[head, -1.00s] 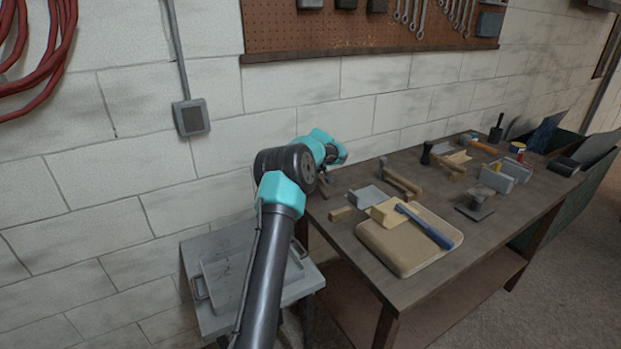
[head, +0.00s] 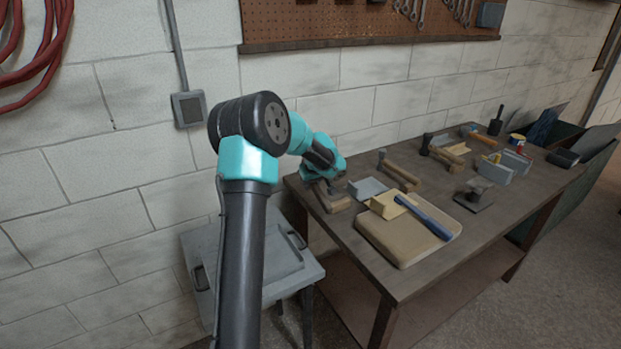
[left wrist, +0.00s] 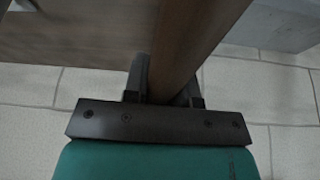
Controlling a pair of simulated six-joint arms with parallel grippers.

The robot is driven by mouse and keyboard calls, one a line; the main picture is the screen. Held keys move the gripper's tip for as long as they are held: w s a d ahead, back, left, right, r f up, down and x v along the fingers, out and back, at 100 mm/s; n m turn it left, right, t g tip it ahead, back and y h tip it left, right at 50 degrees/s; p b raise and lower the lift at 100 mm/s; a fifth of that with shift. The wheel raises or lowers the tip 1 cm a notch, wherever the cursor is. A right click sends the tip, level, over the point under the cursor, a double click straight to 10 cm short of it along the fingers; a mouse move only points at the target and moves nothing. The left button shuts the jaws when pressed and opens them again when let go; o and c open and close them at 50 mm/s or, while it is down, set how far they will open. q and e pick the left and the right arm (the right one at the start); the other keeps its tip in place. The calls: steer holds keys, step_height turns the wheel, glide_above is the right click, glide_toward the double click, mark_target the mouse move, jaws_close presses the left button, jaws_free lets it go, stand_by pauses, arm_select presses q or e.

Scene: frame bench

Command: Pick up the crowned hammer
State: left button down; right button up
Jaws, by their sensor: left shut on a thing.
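My left gripper (head: 325,187) is low over the near left end of the bench. The left wrist view shows its fingers (left wrist: 166,88) shut on a smooth brown wooden handle (left wrist: 190,38), which runs up and out of that picture. The head of this tool is not in the wrist view, so I cannot tell from its shape which hammer it is. In the head view a brown wooden piece (head: 334,202) shows just under the gripper, partly hidden by it. A wooden-handled hammer (head: 402,175) with a dark head lies to the right. My right gripper is not in view.
A tan board (head: 399,251) carries a yellowish block and a blue-handled tool (head: 424,217). Another hammer (head: 440,152), a grey open box (head: 511,165) and other tools fill the bench (head: 480,240).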

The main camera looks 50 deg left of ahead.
mark_target(322, 198)
arm_select(q)
steer(key=shift+s+d+r, duration=0.1)
steer(key=shift+s+d, duration=0.4)
steer(key=shift+d, duration=0.1)
steer(key=shift+n+g+h, duration=0.4)
steer(key=shift+n+h, duration=0.1)
steer(key=shift+h, duration=0.4)
steer(key=s+d, duration=0.1)
steer(key=d, duration=0.4)
steer(key=s+d, duration=0.1)
steer(key=d, duration=0.2)
steer(key=shift+s+d+r, duration=0.1)
steer(key=shift+s+r, duration=0.2)
steer(key=w+a, duration=0.3)
steer(key=a, duration=0.1)
steer(key=w+a+f, duration=0.1)
steer(key=w+a, duration=0.2)
steer(key=w, duration=0.1)
steer(key=w+a, duration=0.3)
steer(key=a, duration=0.1)
steer(key=shift+w+a+f, duration=0.2)
steer(key=shift+w+a, duration=0.05)
steer(key=shift+a, duration=0.05)
steer(key=shift+w+a, duration=0.1)
steer(key=shift+d+x, duration=0.2)
steer(key=shift+x, duration=0.7)
steer(key=shift+d+x, duration=0.15)
steer(key=shift+x, duration=0.7)
